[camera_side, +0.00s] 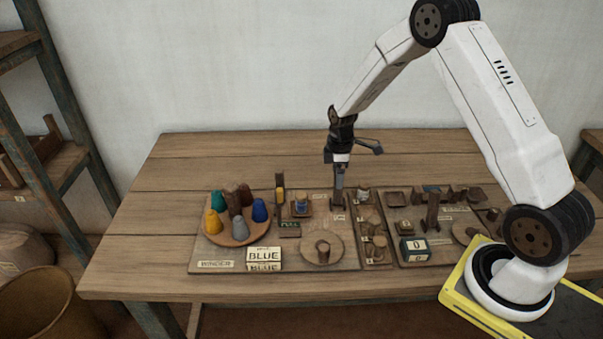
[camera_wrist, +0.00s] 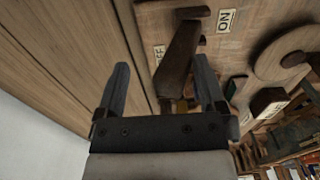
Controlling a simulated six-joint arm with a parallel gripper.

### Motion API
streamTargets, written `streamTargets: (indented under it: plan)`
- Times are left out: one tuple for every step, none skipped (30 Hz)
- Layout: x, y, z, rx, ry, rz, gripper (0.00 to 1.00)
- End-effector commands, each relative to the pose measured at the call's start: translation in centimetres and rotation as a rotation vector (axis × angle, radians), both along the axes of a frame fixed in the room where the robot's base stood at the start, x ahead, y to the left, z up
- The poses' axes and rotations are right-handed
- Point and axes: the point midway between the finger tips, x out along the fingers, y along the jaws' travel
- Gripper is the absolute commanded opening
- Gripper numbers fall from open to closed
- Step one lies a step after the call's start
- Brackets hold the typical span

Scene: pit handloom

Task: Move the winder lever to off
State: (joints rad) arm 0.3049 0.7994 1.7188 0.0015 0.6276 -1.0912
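The winder lever (camera_wrist: 178,62) is a brown wooden bar in the wrist view, standing out from the winder board (camera_wrist: 268,22). An OFF label (camera_wrist: 160,53) lies to its left and an ON label (camera_wrist: 226,20) to its right. My gripper (camera_wrist: 161,63) is open, with one finger on each side of the lever; a gap shows on both sides. In the side view my gripper (camera_side: 338,202) points down at the back right of the winder board (camera_side: 208,252). There the lever is hard to make out behind the fingers. I cannot tell its exact setting.
A round tray (camera_side: 222,238) with several coloured cones stands at the left of the board. A BLUE card (camera_side: 264,255) and a round wooden disc (camera_side: 322,252) lie in front. A second board with a counter box (camera_side: 414,249) is at the right. The table's back (camera_side: 250,150) is clear.

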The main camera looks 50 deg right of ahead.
Motion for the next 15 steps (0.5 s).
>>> streamTargets:
  plan:
    - [0.18,-0.31,-0.12,-0.006,-0.01,0.0,0.62]
    - [0.17,-0.31,-0.12,-0.006,-0.01,0.0,0.62]
    - [0.15,-0.29,-0.12,-0.006,-0.009,0.0,0.62]
    - [0.13,-0.27,-0.12,-0.006,-0.009,0.0,0.62]
    - [0.09,-0.25,-0.12,-0.006,-0.008,0.0,0.62]
    - [0.03,-0.19,-0.12,-0.006,-0.009,0.0,0.62]
    - [-0.01,-0.14,-0.12,-0.006,-0.009,0.0,0.62]
    - [-0.07,-0.08,-0.12,-0.006,-0.008,0.0,0.62]
    - [-0.15,-0.01,-0.12,-0.006,-0.008,0.001,0.62]
    - [-0.21,0.06,-0.12,-0.006,-0.008,0.001,0.62]
    - [-0.28,0.12,-0.12,-0.006,-0.008,0.001,0.62]
    - [-0.36,0.19,-0.13,-0.006,-0.007,0.001,0.62]
    - [-0.41,0.24,-0.13,-0.006,-0.007,0.001,0.62]
    - [-0.45,0.28,-0.13,-0.006,-0.007,0.001,0.62]
    - [-0.48,0.31,-0.13,-0.006,-0.007,0.001,0.62]
